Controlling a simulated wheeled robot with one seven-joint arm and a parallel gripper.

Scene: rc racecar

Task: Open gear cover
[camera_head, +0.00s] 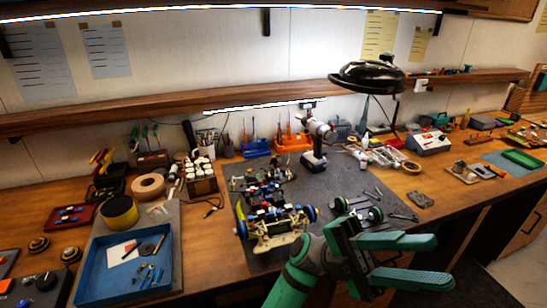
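The RC car chassis (272,229) sits on the dark grey mat (300,262) in the middle of the bench, with blue-rimmed wheels and a tan plate at its near end. Its gear cover is too small to make out. My gripper (443,262) is at the lower right, in front of the bench edge and to the right of the car. Its two green fingers are apart, with nothing between them. My gripper is clear of the car, and part of my arm hides the mat just right of the car.
A wheel-and-axle assembly (357,214) lies on the mat behind my gripper. A blue tray (103,285) with small tools is at left. A cordless drill (315,150) stands at the mat's back, and a black lamp (368,77) hangs over the bench. Some mat is bare right of the car.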

